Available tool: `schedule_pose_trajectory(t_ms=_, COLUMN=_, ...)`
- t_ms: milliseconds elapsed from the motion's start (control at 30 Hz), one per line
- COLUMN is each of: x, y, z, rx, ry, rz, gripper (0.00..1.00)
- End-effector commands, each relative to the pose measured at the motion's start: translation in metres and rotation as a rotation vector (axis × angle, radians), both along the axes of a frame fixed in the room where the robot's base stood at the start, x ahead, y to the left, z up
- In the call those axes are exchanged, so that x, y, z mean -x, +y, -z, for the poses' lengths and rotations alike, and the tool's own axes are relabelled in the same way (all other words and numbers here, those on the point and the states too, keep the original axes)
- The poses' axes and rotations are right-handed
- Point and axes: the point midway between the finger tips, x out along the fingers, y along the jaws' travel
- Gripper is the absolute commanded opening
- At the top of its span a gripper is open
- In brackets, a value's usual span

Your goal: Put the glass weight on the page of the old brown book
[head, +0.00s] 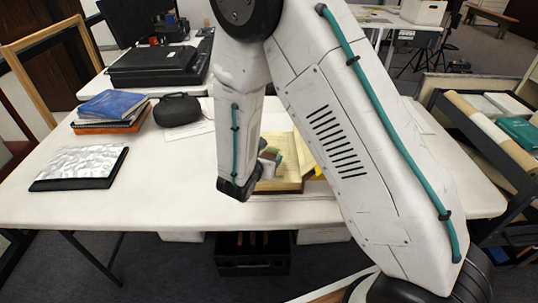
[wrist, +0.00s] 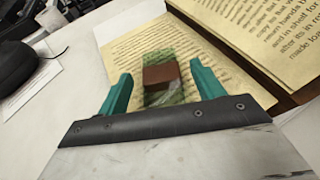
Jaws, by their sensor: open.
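My gripper (wrist: 160,72) shows in the wrist view with its two teal fingers apart. Between them is a green, see-through block with a brown band across it, which looks like the glass weight (wrist: 164,94). There are gaps between it and both fingers. Printed paper (wrist: 100,68) lies behind and around it; I cannot tell whether the weight touches it. The old brown book (wrist: 250,40) lies open at the upper right, with a brown edge beside its printed page.
On the white table (head: 150,200), a silvery sheet on a dark board (head: 80,165), a stack with a blue book (head: 110,104) and a black case (head: 178,109) are at the left. A rack (head: 490,125) stands at the right. The table's front middle-left is clear.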

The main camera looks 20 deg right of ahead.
Motion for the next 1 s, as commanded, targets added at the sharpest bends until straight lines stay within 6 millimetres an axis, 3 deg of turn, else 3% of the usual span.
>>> schedule_pose_trajectory(t_ms=300, x=0.046, y=0.041, z=-0.026, rx=-0.002, ry=-0.002, rz=-0.003, gripper=0.67)
schedule_pose_trajectory(t_ms=667, x=0.062, y=0.052, z=-0.035, rx=-0.001, ry=-0.002, rz=0.003, gripper=0.67)
schedule_pose_trajectory(t_ms=767, x=0.063, y=0.043, z=-0.046, rx=-0.023, ry=-0.023, rz=0.052, gripper=0.67)
schedule_pose_trajectory(t_ms=833, x=0.065, y=0.027, z=-0.064, rx=-0.062, ry=-0.058, rz=0.136, gripper=0.67)
schedule_pose_trajectory(t_ms=1000, x=0.096, y=-0.033, z=-0.127, rx=-0.227, ry=-0.19, rz=0.482, gripper=0.67)
